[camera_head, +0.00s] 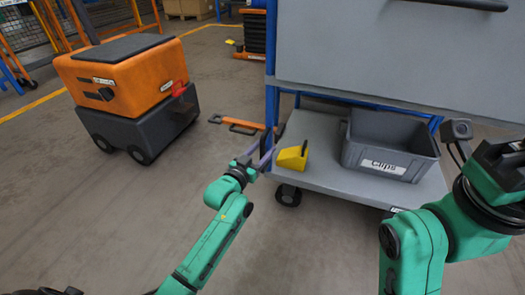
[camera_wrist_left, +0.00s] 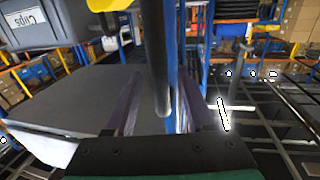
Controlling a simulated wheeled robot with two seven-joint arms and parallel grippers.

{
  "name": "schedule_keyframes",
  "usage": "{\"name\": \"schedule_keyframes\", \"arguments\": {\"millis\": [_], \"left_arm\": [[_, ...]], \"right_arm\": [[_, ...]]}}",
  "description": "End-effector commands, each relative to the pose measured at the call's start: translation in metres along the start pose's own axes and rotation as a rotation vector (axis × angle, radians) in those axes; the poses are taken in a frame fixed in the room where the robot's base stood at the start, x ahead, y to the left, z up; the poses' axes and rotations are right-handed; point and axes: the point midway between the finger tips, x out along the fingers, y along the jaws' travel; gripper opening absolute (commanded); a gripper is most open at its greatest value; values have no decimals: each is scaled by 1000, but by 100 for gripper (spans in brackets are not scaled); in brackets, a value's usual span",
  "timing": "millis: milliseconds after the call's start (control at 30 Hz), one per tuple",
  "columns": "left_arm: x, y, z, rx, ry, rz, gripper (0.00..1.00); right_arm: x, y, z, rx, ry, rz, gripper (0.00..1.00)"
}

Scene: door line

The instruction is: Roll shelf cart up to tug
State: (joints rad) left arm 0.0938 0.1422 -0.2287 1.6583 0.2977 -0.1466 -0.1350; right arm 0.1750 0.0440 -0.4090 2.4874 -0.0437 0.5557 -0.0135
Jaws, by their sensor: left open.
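The tug (camera_head: 125,90), orange over dark grey with a red part (camera_head: 179,88) on its near side, stands at the upper left. The shelf cart (camera_head: 320,185), with grey decks and blue posts, stands at the right. An orange bar (camera_head: 238,124) reaches from the cart's left side toward the tug, with floor between them. My left gripper (camera_head: 262,155) is open at the cart's left post. In the left wrist view, a dark upright bar (camera_wrist_left: 157,50) shows between its fingers (camera_wrist_left: 160,88); contact cannot be told.
A grey bin (camera_head: 385,145) labelled Clips and a yellow item (camera_head: 292,158) rest on the cart's lower deck. Bare floor lies between cart and tug. Orange and blue racks stand behind the tug.

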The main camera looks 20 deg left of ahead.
Motion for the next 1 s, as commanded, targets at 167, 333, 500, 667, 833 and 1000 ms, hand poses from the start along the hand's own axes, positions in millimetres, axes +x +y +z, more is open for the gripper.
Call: {"name": "schedule_keyframes", "arguments": {"millis": [167, 333, 500, 667, 833, 1000], "left_arm": [[0, 0, 0, 0, 0, 0, 43], [0, 0, 0, 0, 0, 0, 0], [0, 0, 0, 0, -1, 0, 0], [0, 0, 0, 0, -1, 0, 0], [0, 0, 0, 0, -1, 0, 0], [0, 0, 0, 0, -1, 0, 0]], "right_arm": [[0, 0, 0, 0, -1, 0, 0], [0, 0, 0, 0, -1, 1, 0], [0, 0, 1, 0, -2, 1, 0], [0, 0, 1, 0, -3, 1, 0], [0, 0, 1, 0, -3, 1, 0], [0, 0, 1, 0, -3, 1, 0]]}}
